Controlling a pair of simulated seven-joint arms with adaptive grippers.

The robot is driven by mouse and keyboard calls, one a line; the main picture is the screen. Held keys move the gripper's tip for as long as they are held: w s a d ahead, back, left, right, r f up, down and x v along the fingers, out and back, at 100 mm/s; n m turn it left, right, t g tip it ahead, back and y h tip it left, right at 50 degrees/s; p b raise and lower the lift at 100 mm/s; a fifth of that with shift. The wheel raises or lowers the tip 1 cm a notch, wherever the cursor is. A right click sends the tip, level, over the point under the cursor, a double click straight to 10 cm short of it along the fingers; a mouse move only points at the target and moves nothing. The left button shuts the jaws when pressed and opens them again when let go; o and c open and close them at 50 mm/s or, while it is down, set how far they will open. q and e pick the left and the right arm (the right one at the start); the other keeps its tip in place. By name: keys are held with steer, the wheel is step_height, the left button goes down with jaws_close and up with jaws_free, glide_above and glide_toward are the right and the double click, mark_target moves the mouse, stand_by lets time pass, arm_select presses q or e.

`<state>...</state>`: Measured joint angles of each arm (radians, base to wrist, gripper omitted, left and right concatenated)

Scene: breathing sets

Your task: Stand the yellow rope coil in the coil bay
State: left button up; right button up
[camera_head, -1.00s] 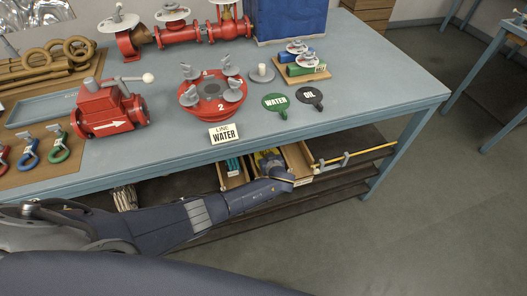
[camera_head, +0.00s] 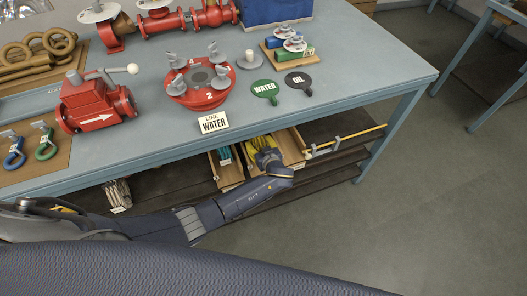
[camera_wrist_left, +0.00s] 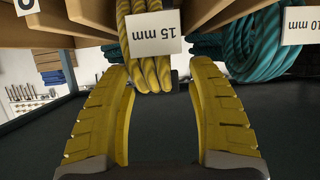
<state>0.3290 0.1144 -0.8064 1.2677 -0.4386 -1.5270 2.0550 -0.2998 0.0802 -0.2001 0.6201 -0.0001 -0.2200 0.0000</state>
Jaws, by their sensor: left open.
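The yellow rope coil (camera_head: 261,143) sits in an open-topped wooden bin on the shelf below the table, partly hidden by my left gripper (camera_head: 266,158). In the left wrist view the yellow coil (camera_wrist_left: 145,70) carries a white "15 mm" tag, which reads upside down. My left gripper (camera_wrist_left: 158,72) is open, its two yellow fingers spread on either side of the coil's near end. Whether either finger touches it, I cannot tell. Wooden bays (camera_head: 289,148) show beside the coil; which one is the coil bay is unclear. My right gripper is not in view.
Teal rope coils (camera_wrist_left: 255,48) lie beside the yellow one, one tagged "10 mm". The table edge (camera_head: 330,112) overhangs the shelf. A yellow rod (camera_head: 350,138) lies right of the bins.

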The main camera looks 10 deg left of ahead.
arm_select(q)
steer(key=s+d+r+m+t+h, duration=0.1)
steer(key=s+d+r+m+h, duration=0.3)
steer(key=s+d+m+h, duration=0.3)
steer(key=s+a+f+m+g, duration=0.1)
steer(key=s+a+f+g, duration=0.1)
steer(key=s+f, duration=0.6)
steer(key=s+a+f+g+h, duration=0.15)
steer(key=s+f, duration=0.25)
steer(key=f, duration=0.8)
steer(key=s+a+f+m+g, duration=0.1)
steer(key=s+a+f+g, duration=0.1)
steer(key=s+f, duration=0.6)
steer(key=s+a+f+g, duration=0.1)
steer(key=s+a+f, duration=0.2)
steer(key=s+f, duration=0.3)
steer(key=s+a+f+m+g, duration=0.1)
steer(key=s+f, duration=0.4)
steer(key=s, duration=1)
steer(key=s+a+f+g, duration=0.3)
steer(key=s+a+f, duration=0.3)
steer(key=s, duration=0.5)
steer(key=shift+s+f+m+y, duration=0.3)
steer(key=shift+s+f+y, duration=0.05)
steer(key=shift+y, duration=0.1)
